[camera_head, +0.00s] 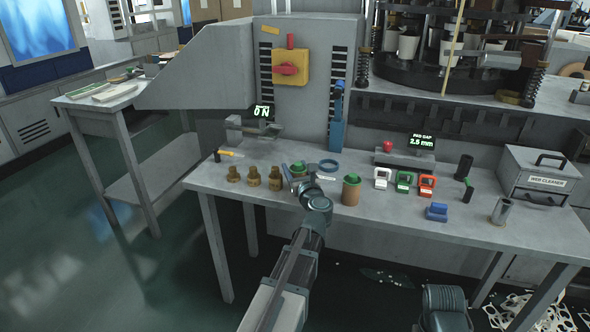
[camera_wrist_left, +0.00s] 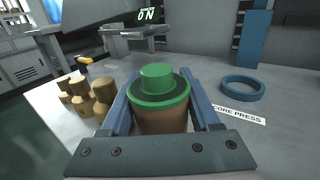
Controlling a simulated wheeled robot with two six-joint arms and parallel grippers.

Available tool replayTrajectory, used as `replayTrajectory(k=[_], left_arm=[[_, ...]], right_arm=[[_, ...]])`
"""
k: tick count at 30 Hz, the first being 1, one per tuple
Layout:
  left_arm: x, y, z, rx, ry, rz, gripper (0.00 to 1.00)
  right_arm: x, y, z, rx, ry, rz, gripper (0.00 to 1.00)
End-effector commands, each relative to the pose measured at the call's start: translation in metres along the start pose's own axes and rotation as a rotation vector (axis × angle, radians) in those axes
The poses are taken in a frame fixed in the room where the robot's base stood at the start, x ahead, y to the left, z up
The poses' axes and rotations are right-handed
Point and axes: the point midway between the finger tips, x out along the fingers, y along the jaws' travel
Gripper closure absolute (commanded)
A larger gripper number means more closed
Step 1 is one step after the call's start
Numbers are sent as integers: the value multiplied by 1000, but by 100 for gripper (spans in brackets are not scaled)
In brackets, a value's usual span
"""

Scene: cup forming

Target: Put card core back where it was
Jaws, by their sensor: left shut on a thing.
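My left gripper (camera_head: 298,180) is over the front part of the workbench, beside the brass-coloured fittings. In the left wrist view its two blue fingers (camera_wrist_left: 160,106) are shut on a brown, card-like core (camera_wrist_left: 161,122), which stands upright with a green stepped plug (camera_wrist_left: 158,84) in its top. The core's lower part is hidden by the gripper's front bar. In the head view only the green top (camera_head: 298,167) of the held piece shows clearly. A second brown core (camera_head: 351,192) with a green top stands upright on the bench to the right.
Several brass-coloured fittings (camera_head: 253,176) stand to the left. A blue ring (camera_wrist_left: 242,87) lies by the "CORE PRESS" label (camera_wrist_left: 238,115). A press (camera_head: 247,129) reading "0 N" is behind. White, green and red clips (camera_head: 404,182) and a blue block (camera_head: 436,212) lie rightward.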

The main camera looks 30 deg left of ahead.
Motion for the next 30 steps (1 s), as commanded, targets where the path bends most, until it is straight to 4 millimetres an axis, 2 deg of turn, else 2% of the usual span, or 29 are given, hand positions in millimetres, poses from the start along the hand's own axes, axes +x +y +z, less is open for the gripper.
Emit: replayTrajectory(k=[1, 2, 6, 18, 30], left_arm=[[0, 0, -4, 0, 0, 0, 92], [0, 0, -2, 0, 0, 0, 34], [0, 0, -2, 0, 0, 0, 8], [-2, 0, 4, 0, 0, 0, 7], [-82, 2, 2, 1, 1, -3, 7]], right_arm=[[4, 0, 0, 0, 0, 0, 50], [2, 0, 0, 0, 0, 0, 50], [2, 0, 0, 0, 0, 0, 50], [-4, 0, 0, 0, 0, 0, 50], [-2, 0, 0, 0, 0, 0, 50]])
